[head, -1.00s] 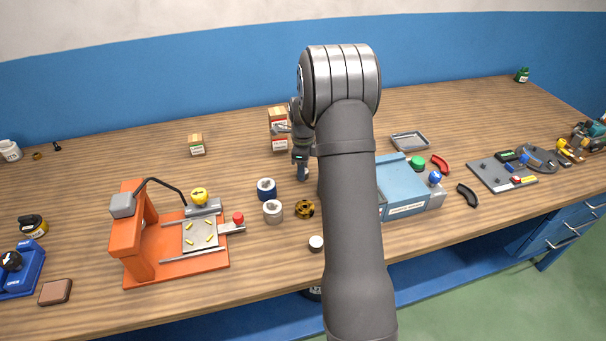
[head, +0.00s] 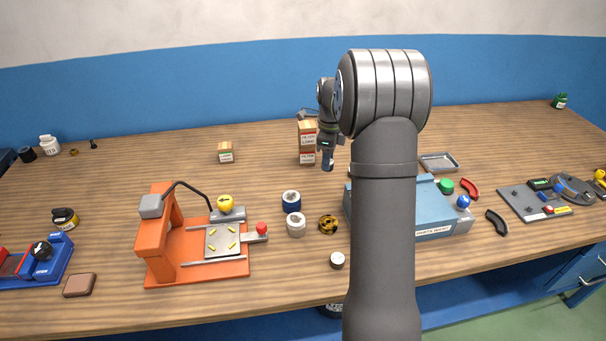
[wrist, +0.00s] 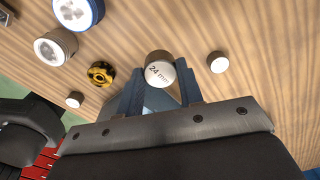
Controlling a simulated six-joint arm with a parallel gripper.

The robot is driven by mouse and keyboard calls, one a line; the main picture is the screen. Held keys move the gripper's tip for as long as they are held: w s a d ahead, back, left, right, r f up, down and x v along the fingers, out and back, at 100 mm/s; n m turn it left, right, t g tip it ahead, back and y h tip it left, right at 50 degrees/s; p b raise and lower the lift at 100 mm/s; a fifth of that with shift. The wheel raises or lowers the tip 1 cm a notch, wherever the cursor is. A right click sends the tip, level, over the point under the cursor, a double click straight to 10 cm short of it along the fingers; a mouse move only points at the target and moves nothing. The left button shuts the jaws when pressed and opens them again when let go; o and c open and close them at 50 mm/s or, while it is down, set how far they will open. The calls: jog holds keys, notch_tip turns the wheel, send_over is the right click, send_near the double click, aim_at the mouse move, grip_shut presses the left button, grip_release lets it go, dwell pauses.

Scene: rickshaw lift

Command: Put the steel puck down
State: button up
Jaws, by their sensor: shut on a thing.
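In the wrist view, my gripper (wrist: 160,88) is shut on a round steel puck (wrist: 160,71), whose pale face reads "24 mm". The puck sits between the blue fingertips, its face towards the wrist camera. In the head view, my gripper (head: 327,166) is in front of the stacked boxes, left of my arm. The puck cannot be made out there. I cannot tell how high it is above the wooden bench (head: 180,190).
A blue-banded cylinder (head: 291,201), a grey cylinder (head: 296,225), a brass ring (head: 328,225) and a small white-topped disc (head: 337,260) stand nearer. Stacked boxes (head: 307,143) are behind my gripper. An orange fixture (head: 160,240) is left, a blue-grey box (head: 430,205) right.

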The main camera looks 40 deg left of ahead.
jog(key=s+a+r, duration=0.2)
jog(key=s+a, duration=1)
jog(key=a, duration=0.4)
jog(key=s+a+f, duration=0.2)
jog(key=a, duration=0.1)
jog(key=s+a+f, duration=0.2)
jog(key=a, duration=0.1)
jog(key=s+a+f, duration=0.2)
jog(key=a+f, duration=0.1)
jog(key=a, duration=0.1)
jog(key=shift+a+f, duration=0.1)
jog(key=shift+f, duration=2.05)
jog(key=shift+f, duration=0.1)
jog(key=o, duration=1.1)
jog(key=shift+c, duration=0.2)
notch_tip(320, 180, up, 12)
